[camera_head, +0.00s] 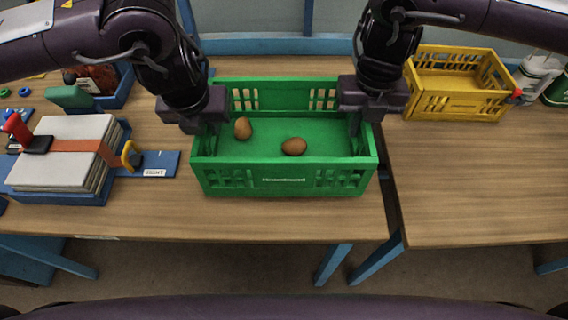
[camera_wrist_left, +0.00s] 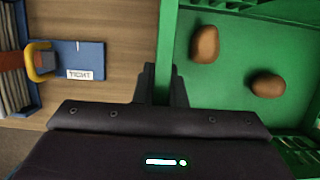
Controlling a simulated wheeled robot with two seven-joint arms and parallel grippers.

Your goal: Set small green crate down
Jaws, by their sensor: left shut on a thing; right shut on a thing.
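The small green crate (camera_head: 284,183) is upright at the right end of the left table, with two brown potato-like items inside, one at the left (camera_head: 243,128) and one near the middle (camera_head: 294,146). My left gripper (camera_head: 203,128) is shut on the crate's left wall. In the left wrist view its fingers (camera_wrist_left: 163,88) straddle the green rim (camera_wrist_left: 167,40). My right gripper (camera_head: 358,125) is shut on the crate's right wall. Whether the crate's bottom touches the table is hidden.
A yellow crate (camera_head: 455,107) stands on the right table (camera_head: 470,180). A narrow gap separates the tables, close to the green crate's right side. A strapped stack of grey sacks (camera_head: 65,150) lies in a blue tray at the left, beside a blue labelled plate (camera_head: 160,164).

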